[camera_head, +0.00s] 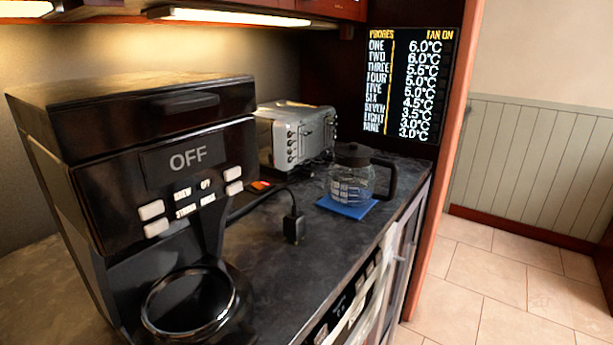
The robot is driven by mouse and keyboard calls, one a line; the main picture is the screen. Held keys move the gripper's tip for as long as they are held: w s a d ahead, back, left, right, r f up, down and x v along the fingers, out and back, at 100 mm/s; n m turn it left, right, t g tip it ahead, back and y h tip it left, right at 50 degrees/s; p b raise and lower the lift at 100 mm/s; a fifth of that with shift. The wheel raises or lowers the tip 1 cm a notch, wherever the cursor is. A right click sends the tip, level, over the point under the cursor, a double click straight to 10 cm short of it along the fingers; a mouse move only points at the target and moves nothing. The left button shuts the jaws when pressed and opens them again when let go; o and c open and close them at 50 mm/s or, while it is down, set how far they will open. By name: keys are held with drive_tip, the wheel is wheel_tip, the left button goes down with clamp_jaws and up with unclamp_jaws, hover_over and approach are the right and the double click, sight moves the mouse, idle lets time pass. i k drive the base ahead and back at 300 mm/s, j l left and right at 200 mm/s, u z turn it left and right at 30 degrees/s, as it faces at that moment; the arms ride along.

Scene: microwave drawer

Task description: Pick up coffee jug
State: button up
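The coffee jug (350,183) is a clear glass pot with a black lid and a black handle (385,180) on its right side. It stands upright on a blue square mat (346,207) near the right end of the dark countertop. The glass looks empty, with the mat and some markings showing through it. My gripper is not in view, and nothing touches the jug.
A large black coffee machine (160,140) reading OFF fills the left foreground. A silver toaster (296,135) stands behind the jug to its left. A black plug (294,227) with a cord lies on the counter (325,240). Tiled floor (490,290) lies clear at right.

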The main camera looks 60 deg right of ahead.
sight(351, 184)
drive_tip(key=j+z, duration=0.1)
drive_tip(key=z, duration=0.35)
drive_tip(key=i+j+z, duration=0.1)
drive_tip(key=z, duration=0.35)
drive_tip(key=j+z, duration=0.1)
drive_tip(key=z, duration=0.35)
drive_tip(key=j+z, duration=0.1)
drive_tip(key=z, duration=0.3)
drive_tip(key=j+z, duration=0.15)
drive_tip(key=z, duration=0.3)
drive_tip(key=k+j, duration=0.1)
drive_tip(key=j, duration=0.2)
drive_tip(key=k+j+z, duration=0.15)
drive_tip(key=j, duration=0.15)
